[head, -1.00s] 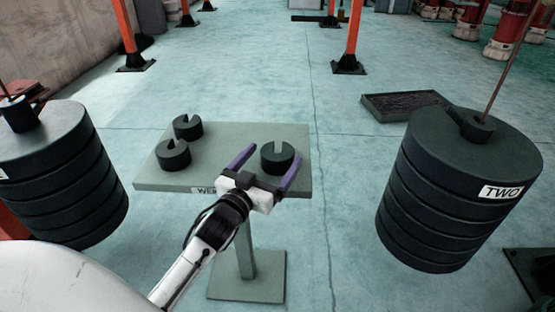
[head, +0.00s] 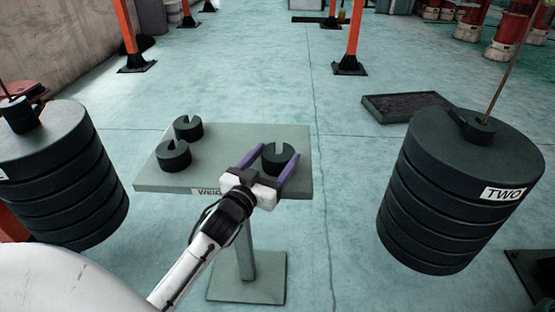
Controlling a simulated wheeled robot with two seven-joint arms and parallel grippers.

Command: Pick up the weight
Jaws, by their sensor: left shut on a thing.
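Three small dark slotted weights are on a grey-green pedestal table (head: 230,152). The right weight (head: 277,157) sits between the purple fingers of my left gripper (head: 273,166), which is shut on it. I cannot tell whether this weight is clear of the tabletop. The other two, a front weight (head: 174,155) and a back weight (head: 187,127), stand on the left half of the table. My right gripper is not in view.
A large stack of dark discs labelled TWO (head: 455,200) hangs on a rod at the right. A similar stack (head: 60,175) hangs at the left. A flat dark tray (head: 405,106) lies on the floor behind. Orange posts (head: 352,40) stand farther back.

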